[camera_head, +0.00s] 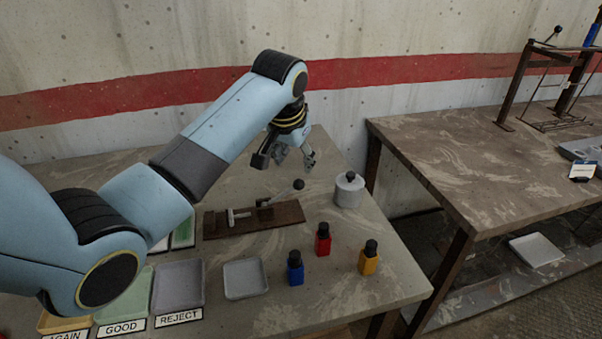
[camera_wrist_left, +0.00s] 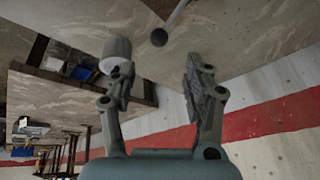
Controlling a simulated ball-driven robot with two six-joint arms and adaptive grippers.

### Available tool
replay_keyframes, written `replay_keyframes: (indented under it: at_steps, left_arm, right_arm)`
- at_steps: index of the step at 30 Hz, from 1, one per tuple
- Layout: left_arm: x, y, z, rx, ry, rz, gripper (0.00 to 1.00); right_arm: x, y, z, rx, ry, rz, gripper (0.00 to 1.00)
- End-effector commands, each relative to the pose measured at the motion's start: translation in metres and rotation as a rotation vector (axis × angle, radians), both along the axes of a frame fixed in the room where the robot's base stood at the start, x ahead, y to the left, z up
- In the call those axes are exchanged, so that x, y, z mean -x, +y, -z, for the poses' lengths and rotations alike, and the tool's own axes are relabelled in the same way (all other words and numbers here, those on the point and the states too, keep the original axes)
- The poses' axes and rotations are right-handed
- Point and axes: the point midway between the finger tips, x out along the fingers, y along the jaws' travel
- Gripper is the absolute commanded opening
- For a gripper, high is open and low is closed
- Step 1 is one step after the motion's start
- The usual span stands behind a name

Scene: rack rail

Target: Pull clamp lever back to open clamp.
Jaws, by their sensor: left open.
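The toggle clamp is mounted on a dark brown board (camera_head: 250,221) on the table. Its lever (camera_head: 284,193) slants up to the right and ends in a dark ball knob (camera_head: 298,184). The knob also shows in the left wrist view (camera_wrist_left: 159,38), at the top, beyond my fingertips and apart from them. My left gripper (camera_head: 296,160) is open and empty, above and behind the knob in the head view. In the left wrist view its two fingers (camera_wrist_left: 160,85) stand wide apart with nothing between them. My right gripper is not in view.
A grey-white cylinder (camera_head: 349,191) stands right of the clamp. Blue (camera_head: 295,271), red (camera_head: 323,241) and yellow (camera_head: 369,260) bottles stand in front. A grey tray (camera_head: 245,279) and labelled REJECT (camera_head: 178,287) and GOOD bins sit left. A second table (camera_head: 480,160) stands right, across a gap.

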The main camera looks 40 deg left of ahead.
Motion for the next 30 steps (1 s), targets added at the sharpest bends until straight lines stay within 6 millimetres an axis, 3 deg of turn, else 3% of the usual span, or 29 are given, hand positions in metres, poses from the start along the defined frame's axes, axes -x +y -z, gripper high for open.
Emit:
replay_keyframes:
  at_steps: [9,15,19,27,30]
  left_arm:
    - [-0.022,0.008,0.058,0.001,0.004,0.001,0.51]
    - [-0.031,0.013,0.083,0.001,0.002,0.001,0.51]
    - [-0.034,0.014,0.09,0.001,0.001,0.001,0.51]
    - [-0.034,0.014,0.091,0.001,0.0,0.001,0.51]
    - [-0.034,0.014,0.091,0.001,0.0,0.001,0.38]
  right_arm:
    - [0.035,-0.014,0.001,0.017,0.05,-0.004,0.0]
    - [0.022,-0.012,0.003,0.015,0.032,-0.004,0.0]
    - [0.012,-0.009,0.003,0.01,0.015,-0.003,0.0]
    - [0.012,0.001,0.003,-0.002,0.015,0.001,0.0]
    - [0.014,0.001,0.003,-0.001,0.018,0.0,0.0]
